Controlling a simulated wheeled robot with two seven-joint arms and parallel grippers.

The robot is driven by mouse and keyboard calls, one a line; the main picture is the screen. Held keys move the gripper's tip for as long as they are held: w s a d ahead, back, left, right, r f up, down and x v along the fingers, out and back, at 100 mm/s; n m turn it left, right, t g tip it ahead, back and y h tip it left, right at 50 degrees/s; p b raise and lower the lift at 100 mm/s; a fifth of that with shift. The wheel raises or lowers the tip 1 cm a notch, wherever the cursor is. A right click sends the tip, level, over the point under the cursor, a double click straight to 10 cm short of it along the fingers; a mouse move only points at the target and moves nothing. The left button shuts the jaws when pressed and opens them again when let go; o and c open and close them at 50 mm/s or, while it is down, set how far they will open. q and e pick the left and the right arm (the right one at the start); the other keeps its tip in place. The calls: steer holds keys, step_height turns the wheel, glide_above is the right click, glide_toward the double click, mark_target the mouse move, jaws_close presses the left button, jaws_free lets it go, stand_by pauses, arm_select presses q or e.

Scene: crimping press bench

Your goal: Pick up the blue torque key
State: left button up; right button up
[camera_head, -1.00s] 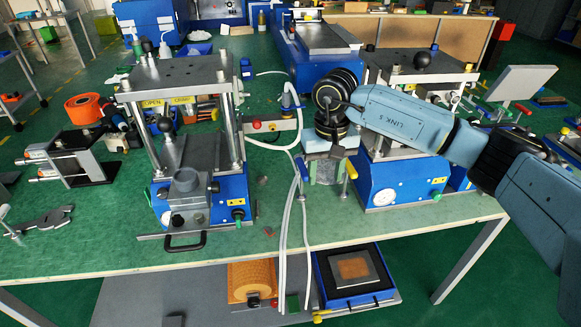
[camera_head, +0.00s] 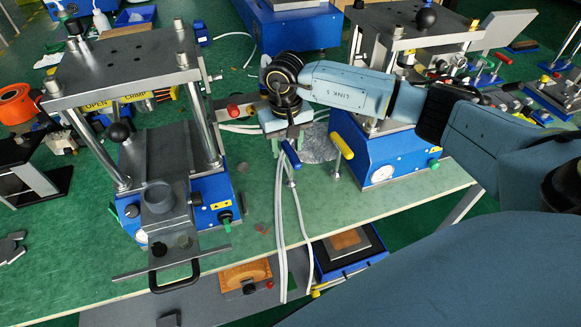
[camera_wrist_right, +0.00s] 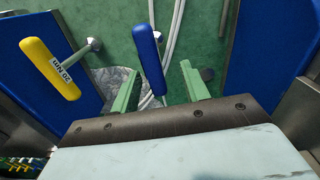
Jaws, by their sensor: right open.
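The blue torque key (camera_head: 290,155) stands upright on the bench between the two presses, its handle on a thin metal shank. My right gripper (camera_head: 288,143) is above it, pointing down, with its green fingers spread. In the right wrist view the blue key's handle (camera_wrist_right: 149,60) shows between the two open fingers of the right gripper (camera_wrist_right: 160,70), nearer the left finger. I see a gap on each side; the fingers do not appear to grip it. My left gripper is not in view.
A yellow key (camera_head: 341,145) stands close to the right; it also shows in the right wrist view (camera_wrist_right: 50,68). Pale hoses (camera_head: 279,215) hang beside the blue key. The left press (camera_head: 205,193) and right press (camera_head: 365,150) flank it.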

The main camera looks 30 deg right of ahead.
mark_target(291, 152)
steer(key=f, duration=0.2)
steer(key=s+f, duration=0.1)
steer(key=shift+s+d, duration=0.1)
steer(key=shift+d, duration=0.15)
steer(key=shift+f, duration=1.15)
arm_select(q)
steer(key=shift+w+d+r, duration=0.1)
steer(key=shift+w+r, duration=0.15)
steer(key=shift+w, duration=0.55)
arm_select(e)
jaws_close()
